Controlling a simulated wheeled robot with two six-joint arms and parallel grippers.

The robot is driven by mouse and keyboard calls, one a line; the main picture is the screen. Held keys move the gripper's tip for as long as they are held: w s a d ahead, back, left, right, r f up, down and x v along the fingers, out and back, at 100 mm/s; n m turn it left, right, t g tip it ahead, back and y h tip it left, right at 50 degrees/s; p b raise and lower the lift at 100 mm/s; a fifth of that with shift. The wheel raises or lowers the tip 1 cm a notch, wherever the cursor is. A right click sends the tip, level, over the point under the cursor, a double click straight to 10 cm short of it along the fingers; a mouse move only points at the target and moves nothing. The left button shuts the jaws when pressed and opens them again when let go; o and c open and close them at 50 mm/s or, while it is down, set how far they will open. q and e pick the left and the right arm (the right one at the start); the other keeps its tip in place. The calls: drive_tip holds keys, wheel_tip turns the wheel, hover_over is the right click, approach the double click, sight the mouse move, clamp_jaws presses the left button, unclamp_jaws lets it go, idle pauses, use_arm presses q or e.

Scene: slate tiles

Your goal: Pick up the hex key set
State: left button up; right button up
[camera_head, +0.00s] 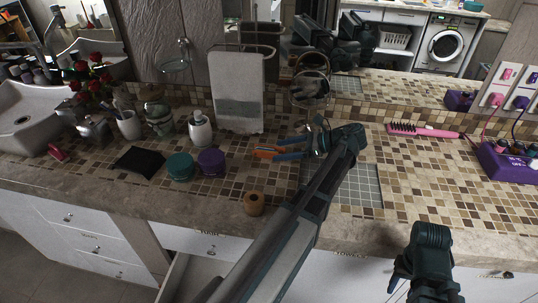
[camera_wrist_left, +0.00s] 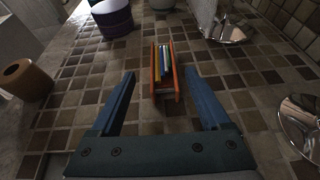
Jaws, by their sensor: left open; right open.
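The hex key set (camera_head: 264,152) lies on the tiled counter, left of the middle in the head view. In the left wrist view the hex key set (camera_wrist_left: 165,75) is an orange holder with several coloured keys, its long side pointing away from me. My left gripper (camera_head: 279,149) is open, with its blue fingers reaching toward the set. In the left wrist view my left gripper (camera_wrist_left: 159,76) has a fingertip to each side of the set, with gaps between. My right gripper (camera_head: 402,283) is empty at the counter's front edge, far from the set.
A purple jar (camera_head: 211,161) and a teal jar (camera_head: 180,167) stand left of the set. A brown wooden cup (camera_head: 254,204) is near the front edge. A pink hairbrush (camera_head: 424,131) and a purple box (camera_head: 506,164) lie at the right. A grey grid mat (camera_head: 366,186) lies beside my left arm.

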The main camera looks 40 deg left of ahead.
sight(271, 149)
use_arm(q)
drive_tip(key=shift+a, duration=0.1)
drive_tip(key=b+x, duration=0.1)
drive_tip(key=x, duration=0.4)
drive_tip(key=shift+w+a+r+b, duration=0.1)
drive_tip(key=shift+a+r+b, duration=0.1)
drive_tip(key=shift+b, duration=0.1)
clamp_jaws()
